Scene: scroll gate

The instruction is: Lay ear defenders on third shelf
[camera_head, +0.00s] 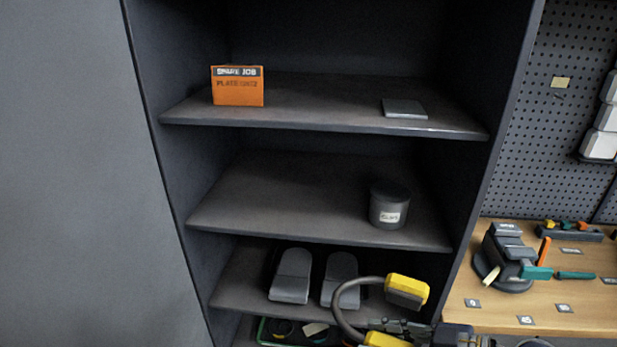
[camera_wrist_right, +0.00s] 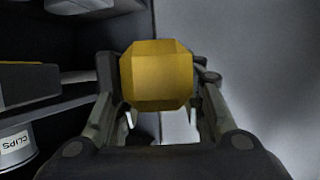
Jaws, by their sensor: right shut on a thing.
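The ear defenders (camera_head: 408,291) have two yellow cups with dark pads and a curved dark grey band. They are at the lower right of the head view, in front of the lower shelves. My right gripper (camera_head: 398,327) is shut on the ear defenders near the lower cup. In the right wrist view a yellow cup (camera_wrist_right: 157,76) sits between the two fingers. The cabinet has a shelf with an orange box (camera_head: 420,131), a middle shelf (camera_head: 290,225) with a dark tin, and a lower shelf (camera_head: 240,290) with two grey objects. My left gripper is not in view.
The orange box (camera_head: 238,92) and a flat grey piece (camera_head: 404,108) lie on the upper shelf. The dark tin (camera_head: 389,206) stands right on the middle shelf; its left and centre are clear. A green-rimmed tray (camera_head: 262,331) is at the bottom. A workbench (camera_head: 590,315) stands right.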

